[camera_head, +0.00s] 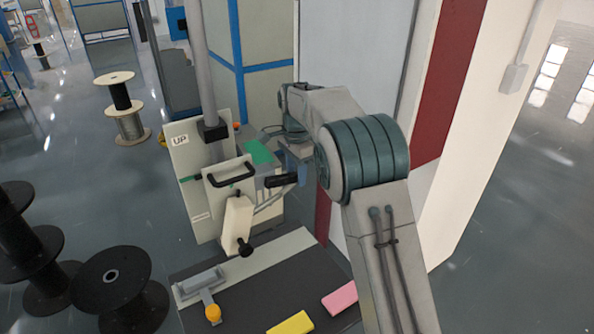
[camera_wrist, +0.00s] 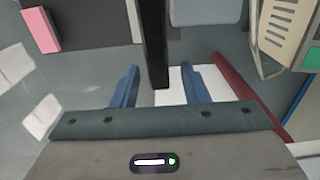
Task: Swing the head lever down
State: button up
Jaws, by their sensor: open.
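A light machine panel (camera_head: 190,165) marked "UP" stands in the middle of the head view. A black bar-shaped grip (camera_head: 282,180) sticks out to its right; I take it for the head lever's handle, and it lies roughly level. In the wrist view the black grip (camera_wrist: 153,40) runs down from the top edge to between the blue fingers. My gripper (camera_head: 294,158) is open, its fingertips (camera_wrist: 160,68) on either side of the grip with gaps visible. Whether the grip lies at finger depth I cannot tell. The lever's pivot is hidden.
A cream arm (camera_head: 237,222) with a black knob hangs below a black U-shaped handle (camera_head: 233,176). A dark bench (camera_head: 240,295) in front carries a yellow block (camera_head: 291,322) and a pink block (camera_head: 340,298). Black spools (camera_head: 115,285) stand at left; a white wall (camera_head: 350,70) is close behind my arm.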

grip_shut()
